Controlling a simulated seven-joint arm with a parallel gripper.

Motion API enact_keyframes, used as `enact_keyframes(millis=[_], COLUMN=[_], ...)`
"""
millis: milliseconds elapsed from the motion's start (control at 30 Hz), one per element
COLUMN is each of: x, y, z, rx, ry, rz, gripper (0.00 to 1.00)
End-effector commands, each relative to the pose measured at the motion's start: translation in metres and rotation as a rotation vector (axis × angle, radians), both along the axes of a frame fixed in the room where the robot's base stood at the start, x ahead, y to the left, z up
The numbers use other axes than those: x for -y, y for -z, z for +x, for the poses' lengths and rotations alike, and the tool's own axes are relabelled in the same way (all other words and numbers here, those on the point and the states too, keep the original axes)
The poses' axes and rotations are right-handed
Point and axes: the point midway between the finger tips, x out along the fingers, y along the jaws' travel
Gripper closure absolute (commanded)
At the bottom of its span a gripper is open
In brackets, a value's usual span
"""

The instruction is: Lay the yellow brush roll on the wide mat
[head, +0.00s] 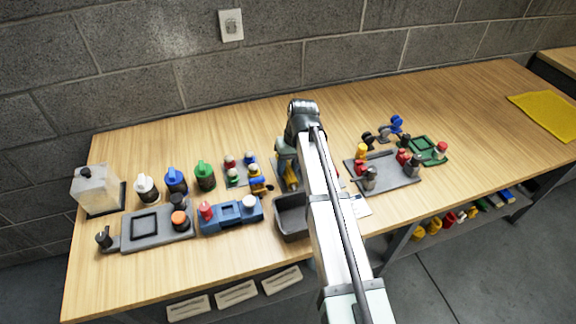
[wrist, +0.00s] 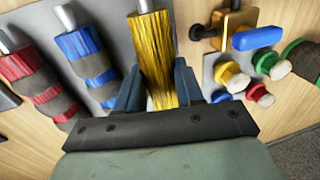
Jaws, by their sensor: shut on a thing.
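The yellow brush roll (wrist: 157,50) is between the jaws of my gripper (wrist: 160,98) in the wrist view, with its pale metal end pointing to the top. In the head view, my gripper (head: 287,160) is over the middle of the table, and part of the yellow roll (head: 291,178) shows beneath it. A grey mat (wrist: 118,14) lies under the yellow roll. A blue brush roll (wrist: 85,52) and a red brush roll (wrist: 28,72) are to its left. I cannot tell whether the yellow roll touches the mat. My arm hides much of this area in the head view.
A dark open bin (head: 292,222) is in front of my gripper. A loaded grey tray (head: 388,178) is to the right. The far right table is mostly clear.

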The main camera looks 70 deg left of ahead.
Motion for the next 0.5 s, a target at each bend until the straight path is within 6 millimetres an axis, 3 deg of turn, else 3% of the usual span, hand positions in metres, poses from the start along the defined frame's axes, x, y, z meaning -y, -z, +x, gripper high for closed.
enact_keyframes(millis=[500], x=[-0.0001], y=[0.0062], z=[0.0], rx=[0.0], ry=[0.0], rz=[0.0], gripper=[0.98])
